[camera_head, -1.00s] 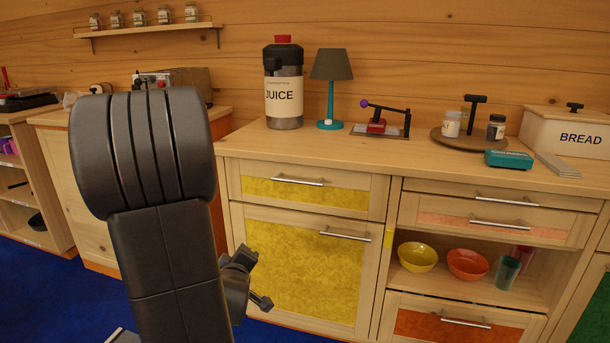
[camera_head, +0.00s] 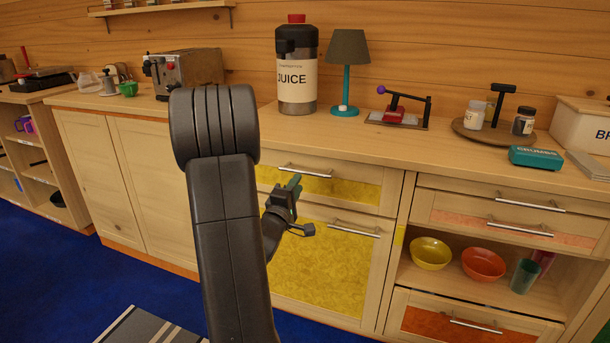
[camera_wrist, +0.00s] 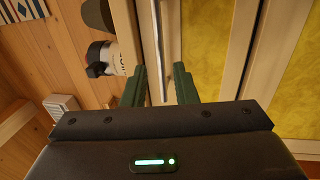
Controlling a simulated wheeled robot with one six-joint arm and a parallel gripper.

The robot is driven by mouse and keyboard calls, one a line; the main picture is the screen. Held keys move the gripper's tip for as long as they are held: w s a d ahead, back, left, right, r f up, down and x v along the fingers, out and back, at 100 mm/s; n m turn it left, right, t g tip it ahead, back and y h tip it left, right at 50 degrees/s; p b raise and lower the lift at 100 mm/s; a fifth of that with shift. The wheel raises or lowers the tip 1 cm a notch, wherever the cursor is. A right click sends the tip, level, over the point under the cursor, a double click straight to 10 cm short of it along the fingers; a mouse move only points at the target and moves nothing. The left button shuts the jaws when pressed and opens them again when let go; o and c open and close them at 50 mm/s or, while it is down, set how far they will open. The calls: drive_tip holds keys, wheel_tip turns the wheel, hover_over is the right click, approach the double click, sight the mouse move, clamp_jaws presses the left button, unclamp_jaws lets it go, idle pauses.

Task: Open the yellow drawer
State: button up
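The yellow drawer (camera_head: 346,190) is the upper yellow-fronted one in the counter. It looks shut, with a silver bar handle (camera_head: 305,171) across its front. In the wrist view the drawer handle (camera_wrist: 182,75) runs upright in the picture, and the drawer's yellow front (camera_wrist: 205,45) lies to its right. My gripper (camera_head: 295,184) is in front of the drawer, just below the handle. In the wrist view my gripper (camera_wrist: 160,86) is open, with the end of the handle seen between its two green fingers. I cannot tell whether they touch it.
Below is a yellow cupboard door (camera_head: 330,260) with its own handle (camera_head: 340,229). An open shelf with bowls (camera_head: 431,253) is at right. Blue floor (camera_head: 70,275) is clear at left.

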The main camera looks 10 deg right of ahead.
sight(304, 173)
drive_tip(key=x, duration=0.6)
drive_tip(key=shift+w+d+r+b, duration=0.1)
drive_tip(key=shift+w+d+b, duration=0.1)
drive_tip(key=shift+w+b, duration=0.15)
drive_tip(key=shift+s, duration=0.1)
clamp_jaws()
